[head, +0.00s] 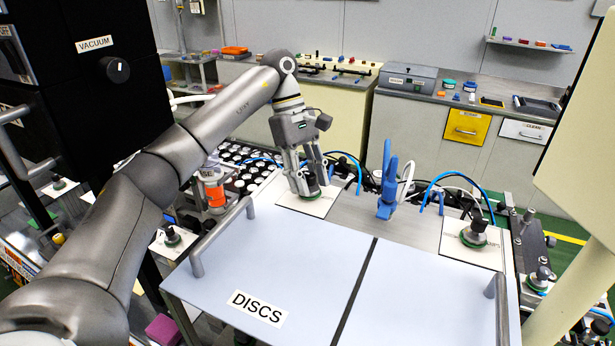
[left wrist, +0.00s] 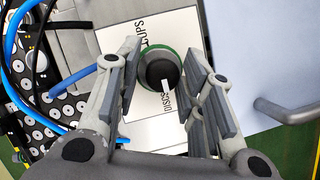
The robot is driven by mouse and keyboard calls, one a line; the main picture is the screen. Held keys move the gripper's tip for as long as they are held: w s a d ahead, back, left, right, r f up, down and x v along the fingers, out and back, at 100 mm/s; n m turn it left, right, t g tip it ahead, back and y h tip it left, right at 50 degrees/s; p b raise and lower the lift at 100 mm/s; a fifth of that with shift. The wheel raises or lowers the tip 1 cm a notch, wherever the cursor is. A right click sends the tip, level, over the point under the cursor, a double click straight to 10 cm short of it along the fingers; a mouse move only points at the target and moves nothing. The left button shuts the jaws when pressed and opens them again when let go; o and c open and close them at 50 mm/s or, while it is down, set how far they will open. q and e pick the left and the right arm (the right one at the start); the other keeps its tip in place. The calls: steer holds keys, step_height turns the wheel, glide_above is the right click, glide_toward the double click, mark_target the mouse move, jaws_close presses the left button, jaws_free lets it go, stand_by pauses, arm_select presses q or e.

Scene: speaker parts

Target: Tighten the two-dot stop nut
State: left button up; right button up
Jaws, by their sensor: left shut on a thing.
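My left gripper (head: 309,180) points down over a white plate (head: 290,201) behind the DISCS lid. Its fingers are around a dark round knob with a green ring at its base, and it is shut on that knob. In the left wrist view the knob (left wrist: 160,68) is dark with a white pointer mark, between the fingers (left wrist: 163,88). The plate there bears the words CUPS and DISCS. A similar dark knob (head: 474,232) with a green base stands on the white plate at right. I cannot make out dots on either. My right gripper is not in view.
A pale lid marked DISCS (head: 300,265) with upright handles fills the front. A blue upright fixture (head: 388,188) and blue hoses stand right of my gripper. A tray of round parts (head: 240,165) lies behind left. A black VACUUM cabinet (head: 85,90) stands at left.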

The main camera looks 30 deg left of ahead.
arm_select(q)
steer(key=shift+w+r, duration=0.1)
steer(key=shift+r, duration=0.1)
stand_by(0.3)
steer(key=o, duration=0.7)
steer(key=shift+c, duration=0.2)
steer(key=o, duration=0.4)
steer(key=shift+f, duration=0.1)
steer(key=shift+v, duration=6)
